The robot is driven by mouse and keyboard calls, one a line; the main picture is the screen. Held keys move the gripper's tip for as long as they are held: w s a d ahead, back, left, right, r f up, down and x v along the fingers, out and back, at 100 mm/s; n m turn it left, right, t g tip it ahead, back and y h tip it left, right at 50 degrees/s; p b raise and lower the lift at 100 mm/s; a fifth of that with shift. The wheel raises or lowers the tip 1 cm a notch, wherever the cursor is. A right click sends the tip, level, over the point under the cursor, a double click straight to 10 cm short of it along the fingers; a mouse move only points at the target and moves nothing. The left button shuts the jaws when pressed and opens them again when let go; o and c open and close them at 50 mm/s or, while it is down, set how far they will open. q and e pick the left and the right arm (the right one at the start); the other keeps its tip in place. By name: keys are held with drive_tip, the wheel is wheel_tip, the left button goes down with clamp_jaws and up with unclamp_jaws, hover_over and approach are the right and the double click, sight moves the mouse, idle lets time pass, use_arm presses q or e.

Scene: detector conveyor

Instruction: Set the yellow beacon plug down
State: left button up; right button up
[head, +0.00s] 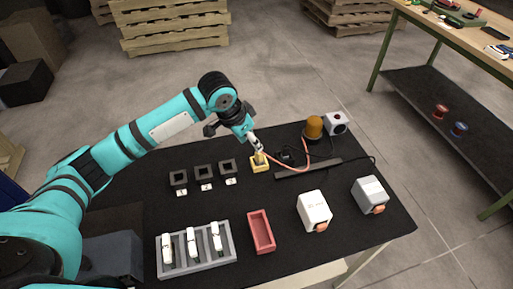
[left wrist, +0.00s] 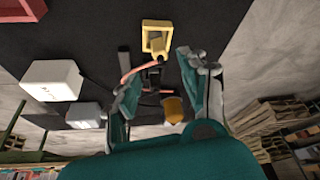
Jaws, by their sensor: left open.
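The yellow beacon plug (head: 259,157) is at a yellow square holder (head: 261,168) on the black table, with an orange cable running from it. In the left wrist view the plug (left wrist: 157,44) appears within the holder's frame (left wrist: 147,24); whether it is fully seated I cannot tell. My left gripper (head: 256,149) is just above the plug in the head view. In the left wrist view its two fingers (left wrist: 162,80) are spread apart with nothing gripped between them. The amber beacon (head: 314,128) stands at the table's back right. My right gripper is not in view.
A black power strip (head: 308,169) lies right of the holder. Several other things stand around: small black blocks (head: 204,171), a grey rack (head: 198,267) with white units, a red tray (head: 262,246), and white boxes (head: 314,208) (head: 370,193). The middle front is partly clear.

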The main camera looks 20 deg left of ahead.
use_arm(q)
drive_tip(key=v, duration=0.3)
drive_tip(key=shift+s+r, duration=0.1)
drive_tip(key=shift+r, duration=0.25)
idle(0.3)
